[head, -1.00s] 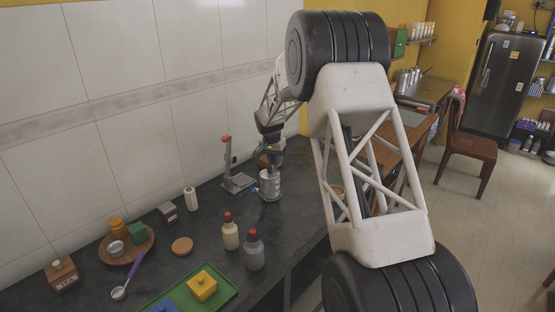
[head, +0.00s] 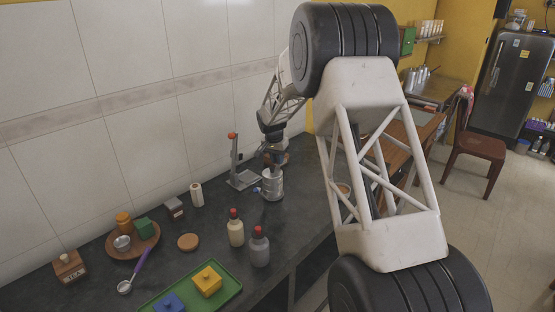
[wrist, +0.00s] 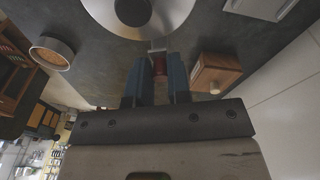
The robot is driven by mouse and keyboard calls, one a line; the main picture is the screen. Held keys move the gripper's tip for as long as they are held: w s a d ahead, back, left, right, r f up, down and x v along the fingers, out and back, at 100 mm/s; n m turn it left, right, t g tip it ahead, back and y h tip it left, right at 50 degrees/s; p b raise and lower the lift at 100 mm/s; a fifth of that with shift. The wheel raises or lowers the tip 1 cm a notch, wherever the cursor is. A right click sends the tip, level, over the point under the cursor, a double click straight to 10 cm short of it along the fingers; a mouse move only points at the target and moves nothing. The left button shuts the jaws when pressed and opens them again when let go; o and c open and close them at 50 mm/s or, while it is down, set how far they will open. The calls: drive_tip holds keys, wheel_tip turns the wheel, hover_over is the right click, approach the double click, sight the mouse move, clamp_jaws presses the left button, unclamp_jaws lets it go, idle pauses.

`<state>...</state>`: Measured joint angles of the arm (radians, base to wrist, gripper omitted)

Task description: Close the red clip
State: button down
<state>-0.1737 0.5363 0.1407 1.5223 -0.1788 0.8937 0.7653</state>
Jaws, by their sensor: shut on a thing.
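A steel canister (head: 272,184) stands upright on the dark counter; its round lid (wrist: 140,12) shows at the top of the wrist view. In the head view my gripper (head: 274,157) is just above and behind the canister; the clip is hidden there.
A metal stand with an orange-red top (head: 238,170) is left of the canister. A wooden box with a white knob (wrist: 216,72) is close to my fingers. Two red-capped bottles (head: 235,230) stand nearer. A green tray (head: 225,291) holds blocks.

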drive_tip(key=shift+f, duration=0.1)
idle(0.8)
drive_tip(key=c, duration=1.1)
unclamp_jaws()
drive_tip(key=shift+s+a+r, duration=0.1)
drive_tip(key=shift+a+r, duration=0.05)
drive_tip(key=shift+r, duration=1.15)
drive_tip(key=shift+s+a+r, duration=0.15)
drive_tip(key=shift+a+r, duration=0.05)
drive_tip(key=shift+r, duration=1.1)
drive_tip(key=shift+s+a+r, duration=0.1)
drive_tip(key=shift+a+r, duration=0.05)
drive_tip(key=shift+r, duration=1.15)
drive_tip(key=shift+c, duration=0.3)
